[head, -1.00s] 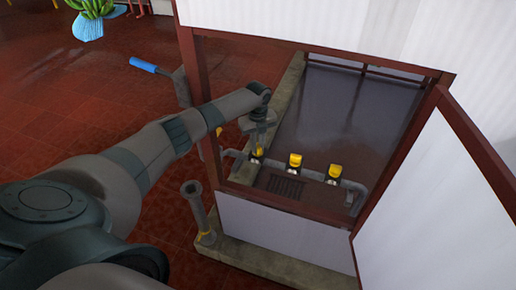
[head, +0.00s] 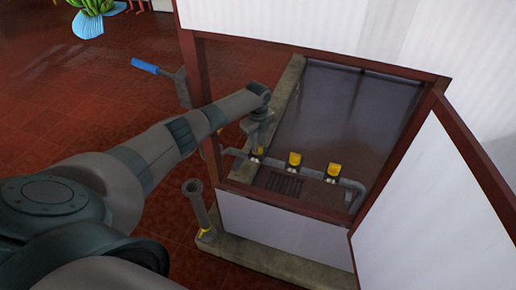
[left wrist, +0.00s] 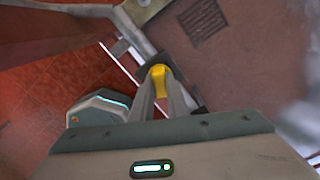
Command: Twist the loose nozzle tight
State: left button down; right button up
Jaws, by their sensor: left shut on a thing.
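Three yellow nozzles stand in a row on a grey pipe (head: 312,174) inside the walled enclosure. The middle nozzle (head: 294,159) and the right nozzle (head: 334,169) are free. My left gripper (head: 257,150) points down at the left nozzle (head: 260,151) and is shut on it. The left wrist view shows this yellow nozzle (left wrist: 159,74) between the two fingertips (left wrist: 161,90). The fingers hide part of it, so I cannot see its threads or how tight it sits. My right gripper is in neither view.
Dark red posts and a white lower panel (head: 280,228) frame the enclosure. A white door panel (head: 425,220) stands at the right. A floor grate (head: 284,184) lies near the pipe. A grey post (head: 197,206) stands outside, close below my left arm.

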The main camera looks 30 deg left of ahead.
pick_arm(q)
jog(key=n+p, duration=0.1)
jog(key=n, duration=0.1)
jog(key=shift+s+n+p, duration=0.1)
jog(key=shift+n+p, duration=0.25)
jog(key=shift+n, duration=0.05)
jog(key=shift+f+n, duration=0.1)
jog(key=shift+n, duration=0.7)
jog(key=shift+p, duration=0.35)
jog(key=shift+n+p, duration=0.35)
jog(key=shift+n, duration=0.75)
